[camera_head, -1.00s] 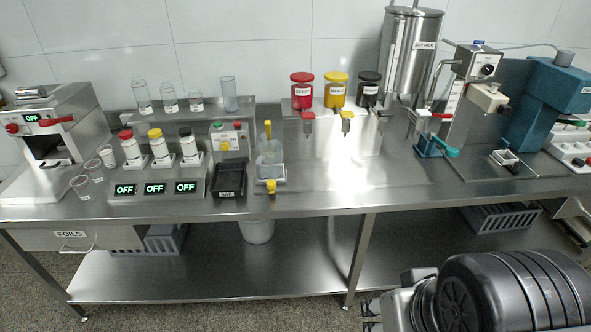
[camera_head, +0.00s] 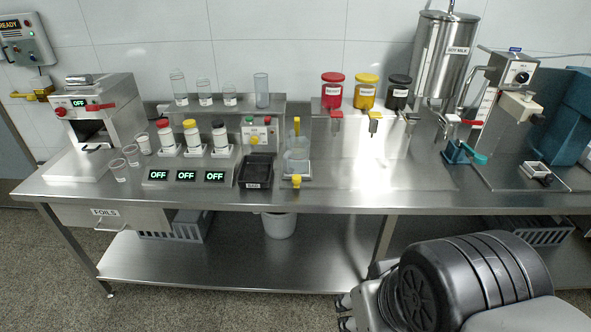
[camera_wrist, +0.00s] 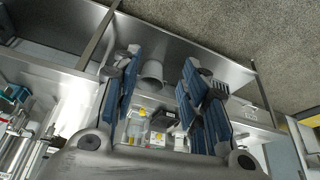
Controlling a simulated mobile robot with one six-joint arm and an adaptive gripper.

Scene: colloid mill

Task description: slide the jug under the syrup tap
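A clear jug (camera_head: 297,158) with a yellow upright part stands on a small platform on the steel counter, just right of a black tray. A yellow knob (camera_head: 296,181) is at its front. My gripper (camera_head: 345,312) is low in front of the counter, far from the jug. In the wrist view my gripper (camera_wrist: 160,98) is open and empty, its blue-padded fingers wide apart.
The counter (camera_head: 350,177) below the canisters is clear. Left of the jug are a black tray (camera_head: 257,170), three OFF displays (camera_head: 187,176) and several cups. A steel tank (camera_head: 442,60) and a teal machine (camera_head: 560,125) stand right. A white bucket (camera_head: 280,225) is underneath.

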